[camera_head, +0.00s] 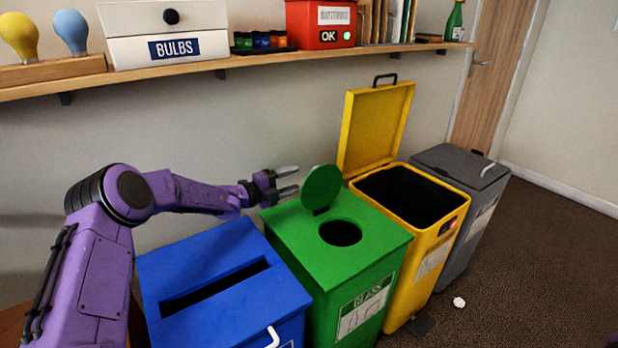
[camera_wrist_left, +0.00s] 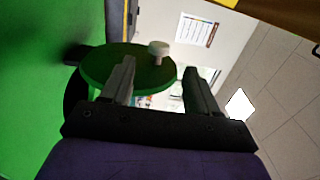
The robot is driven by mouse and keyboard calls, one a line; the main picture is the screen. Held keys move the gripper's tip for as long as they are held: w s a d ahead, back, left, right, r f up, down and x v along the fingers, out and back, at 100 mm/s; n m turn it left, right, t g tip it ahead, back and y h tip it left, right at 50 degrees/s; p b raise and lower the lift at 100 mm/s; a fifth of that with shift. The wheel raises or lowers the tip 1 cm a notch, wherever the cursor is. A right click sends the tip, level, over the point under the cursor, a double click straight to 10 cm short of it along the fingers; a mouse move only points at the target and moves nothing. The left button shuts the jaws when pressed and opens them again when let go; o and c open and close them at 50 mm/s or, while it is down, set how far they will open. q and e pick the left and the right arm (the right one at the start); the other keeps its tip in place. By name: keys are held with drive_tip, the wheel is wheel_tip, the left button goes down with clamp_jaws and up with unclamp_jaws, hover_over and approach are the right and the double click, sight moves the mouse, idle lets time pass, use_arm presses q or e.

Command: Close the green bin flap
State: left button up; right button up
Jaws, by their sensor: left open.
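The green bin (camera_head: 290,236) stands between the blue and yellow bins, with a glass label on its front. Its round green flap (camera_head: 321,187) stands raised behind the dark round hole (camera_head: 340,232). My left gripper (camera_head: 290,181) is open and empty, just left of the flap in the head view. In the left wrist view the flap (camera_wrist_left: 110,66) lies beyond the fingers (camera_wrist_left: 158,82), with a pale knob (camera_wrist_left: 158,48) on its face. I cannot tell whether a finger touches the flap. My right gripper is not in view.
A blue bin (camera_head: 215,253) with a slot stands to the left. The yellow bin (camera_head: 437,237) has its lid (camera_head: 375,125) raised; a closed grey bin (camera_head: 460,165) stands beyond. A wall shelf (camera_head: 270,59) runs above. Crumpled white paper (camera_head: 459,302) lies on the floor.

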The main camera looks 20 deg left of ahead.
sight(310, 174)
use_arm(q)
drive_tip(key=x, duration=0.7)
clamp_jaws()
drive_tip(key=shift+s, duration=0.1)
drive_tip(key=shift+s+d+f+m+b, duration=0.1)
drive_tip(key=shift+s+d+m+b, duration=0.6)
drive_tip(key=shift+d+m+b, duration=0.85)
drive_tip(key=shift+s+d+f+m+b, duration=0.1)
drive_tip(key=shift+s+d+m+b, duration=0.7)
drive_tip(key=shift+b, duration=1.45)
drive_tip(key=shift+s+d+f+m+b, duration=0.1)
drive_tip(key=shift+s+d+m+b, duration=0.55)
drive_tip(key=shift+d+m+b, duration=0.9)
drive_tip(key=shift+a+n+b, duration=0.3)
unclamp_jaws()
